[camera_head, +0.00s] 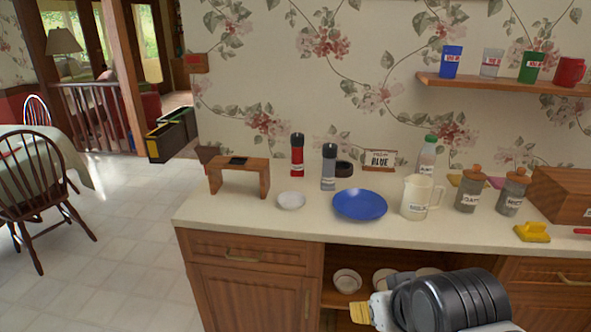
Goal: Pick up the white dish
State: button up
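A small white dish (291,201) sits upright on the countertop near its left front, between a wooden stand and a blue plate. It looks empty. My gripper (361,312) is at the bottom of the view, in front of the cabinet and below the counter edge, to the right of the dish and well apart from it. Its yellowish tip points left. Whether its fingers are apart cannot be made out.
The wooden stand (239,177) is left of the dish; the blue plate (360,205) is right. Behind are a red bottle (297,157) and a grey bottle (328,168). A white pitcher (416,198) stands farther right. Pale bowls (347,281) sit in the open cabinet.

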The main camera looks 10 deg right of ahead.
aim_at(289, 201)
jog(key=i+j, duration=0.1)
jog(key=j, duration=0.25)
jog(key=i+j, duration=0.1)
jog(key=j, duration=0.65)
jog(key=i+j, duration=0.15)
jog(key=j, duration=0.2)
